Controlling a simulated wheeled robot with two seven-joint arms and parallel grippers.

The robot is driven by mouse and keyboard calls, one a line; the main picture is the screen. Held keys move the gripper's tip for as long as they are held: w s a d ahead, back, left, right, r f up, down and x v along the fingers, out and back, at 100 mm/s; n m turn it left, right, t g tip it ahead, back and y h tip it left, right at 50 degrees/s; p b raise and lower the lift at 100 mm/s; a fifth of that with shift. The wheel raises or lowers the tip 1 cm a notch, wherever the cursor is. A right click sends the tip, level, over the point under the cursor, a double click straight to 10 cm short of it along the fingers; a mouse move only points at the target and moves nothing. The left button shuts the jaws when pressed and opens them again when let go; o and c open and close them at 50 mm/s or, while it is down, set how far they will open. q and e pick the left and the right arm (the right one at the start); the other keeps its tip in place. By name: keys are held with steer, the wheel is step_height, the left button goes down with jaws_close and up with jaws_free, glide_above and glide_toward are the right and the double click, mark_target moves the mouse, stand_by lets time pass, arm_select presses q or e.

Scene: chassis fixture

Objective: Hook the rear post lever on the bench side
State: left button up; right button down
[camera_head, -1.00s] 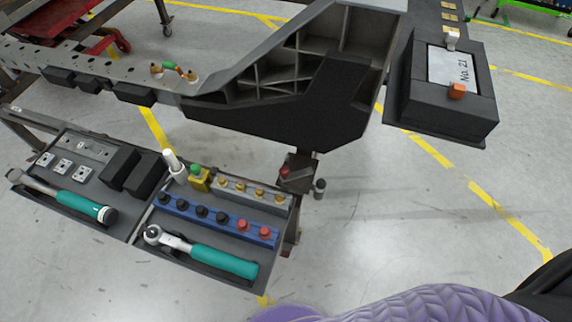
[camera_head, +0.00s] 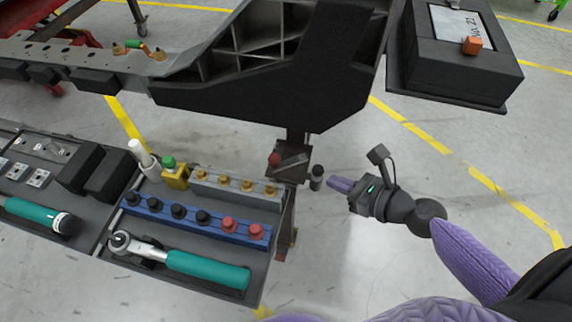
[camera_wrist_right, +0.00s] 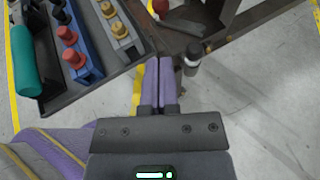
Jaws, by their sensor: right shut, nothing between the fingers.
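The rear post (camera_head: 297,141) stands under the dark chassis end. A bracket on it carries a red knob (camera_head: 274,159) and a short dark upright cylinder with a grey band (camera_head: 317,178), which looks like the lever's handle. My right gripper (camera_head: 333,182) is shut and empty, pointing left, its purple fingertips just right of the cylinder in the head view. In the right wrist view the cylinder (camera_wrist_right: 193,58) stands just right of the closed fingertips (camera_wrist_right: 158,62); I cannot tell whether they touch. The red knob (camera_wrist_right: 160,7) shows beyond. My left gripper is out of view.
A bench tray (camera_head: 200,268) left of the post holds a teal ratchet (camera_head: 200,268), a blue socket rail (camera_head: 190,214) and a grey rail with brass pieces (camera_head: 235,185). A black box (camera_head: 455,75) sits at upper right. The floor right of the post is open.

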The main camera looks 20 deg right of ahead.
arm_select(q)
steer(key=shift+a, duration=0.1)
arm_select(e)
steer(key=b, duration=0.4)
glide_toward(279, 160)
steer(key=x, duration=0.7)
steer(key=shift+w+f, duration=0.1)
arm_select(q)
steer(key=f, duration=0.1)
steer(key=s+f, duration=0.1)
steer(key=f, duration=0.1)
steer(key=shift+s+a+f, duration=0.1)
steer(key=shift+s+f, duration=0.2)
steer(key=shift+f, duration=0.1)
arm_select(e)
steer(key=shift+w+a, duration=0.1)
